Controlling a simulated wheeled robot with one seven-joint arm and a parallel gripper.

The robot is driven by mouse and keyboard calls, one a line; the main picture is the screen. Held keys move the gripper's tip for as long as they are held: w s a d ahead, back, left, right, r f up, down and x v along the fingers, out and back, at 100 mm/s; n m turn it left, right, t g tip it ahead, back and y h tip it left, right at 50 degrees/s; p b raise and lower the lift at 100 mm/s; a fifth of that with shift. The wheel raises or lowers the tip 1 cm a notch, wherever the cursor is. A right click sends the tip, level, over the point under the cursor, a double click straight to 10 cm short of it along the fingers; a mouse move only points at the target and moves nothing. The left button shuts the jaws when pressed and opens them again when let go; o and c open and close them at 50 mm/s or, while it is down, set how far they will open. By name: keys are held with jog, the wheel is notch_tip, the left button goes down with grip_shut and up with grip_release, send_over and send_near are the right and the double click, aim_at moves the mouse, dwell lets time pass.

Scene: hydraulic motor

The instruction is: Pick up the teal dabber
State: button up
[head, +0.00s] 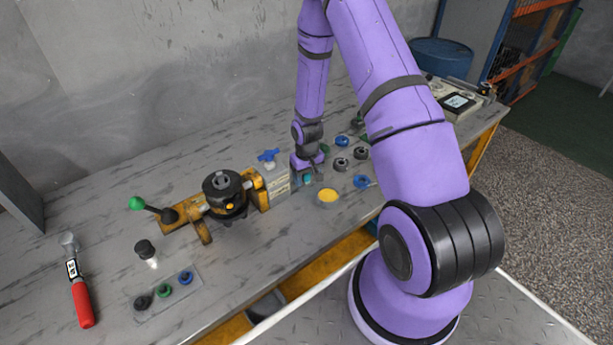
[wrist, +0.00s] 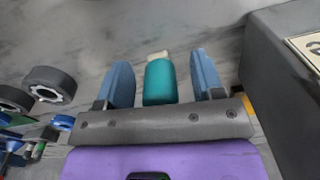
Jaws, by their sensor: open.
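The teal dabber (wrist: 160,82) is a teal cylinder with a pale tip, seen in the wrist view between the two blue fingers of my gripper (wrist: 164,80). The fingers are open, with a gap showing on each side of the dabber. In the head view only a small teal part of the dabber (head: 307,179) shows beside my gripper (head: 304,176), which is low over the workbench. I cannot tell how far the fingertips are above the bench top.
A grey block (head: 272,180) with a blue valve handle stands just left of my gripper. A yellow dish (head: 327,197), a blue ring (head: 361,182) and several dark rings lie to the right. The hydraulic motor (head: 226,192) is farther left. The bench's front strip is fairly clear.

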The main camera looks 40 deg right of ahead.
jog(key=shift+c, duration=0.2)
jog(key=c, duration=1)
jog(key=shift+o, duration=0.2)
jog(key=shift+r, duration=0.1)
